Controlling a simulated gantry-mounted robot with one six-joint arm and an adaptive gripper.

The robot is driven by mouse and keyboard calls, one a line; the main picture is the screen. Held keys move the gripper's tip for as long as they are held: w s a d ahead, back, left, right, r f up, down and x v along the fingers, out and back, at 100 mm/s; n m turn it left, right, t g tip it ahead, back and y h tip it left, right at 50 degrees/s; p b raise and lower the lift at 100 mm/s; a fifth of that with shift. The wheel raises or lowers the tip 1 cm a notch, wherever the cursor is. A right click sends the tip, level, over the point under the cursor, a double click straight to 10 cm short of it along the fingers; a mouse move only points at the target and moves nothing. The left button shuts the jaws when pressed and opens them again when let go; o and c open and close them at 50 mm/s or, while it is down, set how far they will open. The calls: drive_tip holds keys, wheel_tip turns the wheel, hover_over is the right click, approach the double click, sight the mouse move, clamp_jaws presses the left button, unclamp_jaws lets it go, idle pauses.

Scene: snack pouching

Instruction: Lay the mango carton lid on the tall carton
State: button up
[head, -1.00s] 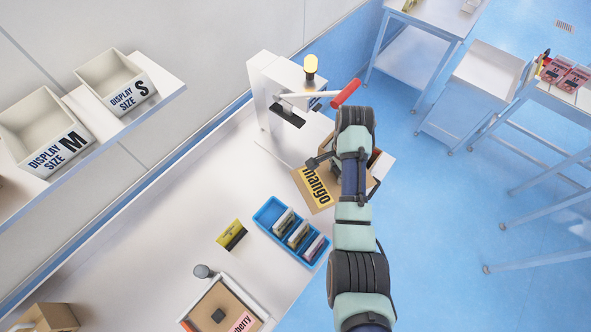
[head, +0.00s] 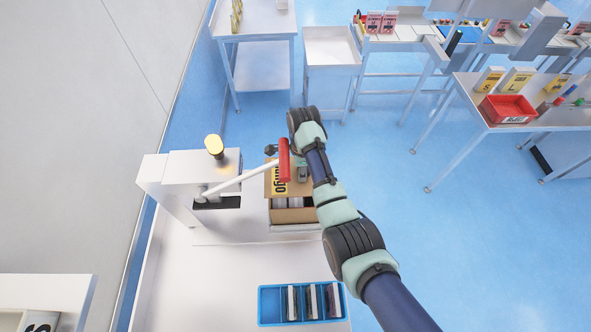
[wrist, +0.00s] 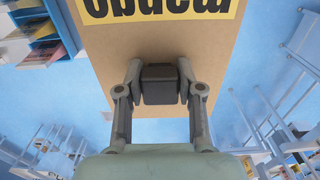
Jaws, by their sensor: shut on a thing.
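The mango carton lid (head: 268,187) is a flat brown cardboard piece with a yellow label, and it also shows large in the wrist view (wrist: 160,48). My gripper (wrist: 160,88) is shut on the dark block-shaped knob on the lid. In the head view my gripper (head: 303,172) is partly hidden by the press's red handle. A brown carton (head: 293,216) stands open below and in front of the lid, with pale contents showing. The lid overlaps its far part in the picture. I cannot tell whether they touch.
A white lever press (head: 180,178) with a red handle (head: 284,160) stands just left of the carton. A blue divided tray (head: 270,306) with several pouches lies nearer on the white bench. Blue floor lies beyond the bench's right edge.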

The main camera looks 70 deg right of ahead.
sight(301, 184)
drive_tip(key=shift+s, duration=0.15)
drive_tip(key=shift+f, duration=0.1)
drive_tip(key=shift+f+b, duration=2.8)
drive_tip(key=shift+f, duration=1.4)
drive_tip(key=o, duration=1.2)
drive_tip(key=shift+o, duration=0.2)
drive_tip(key=shift+r, duration=0.1)
wheel_tip(301, 184, up, 12)
drive_tip(key=shift+f, duration=0.15)
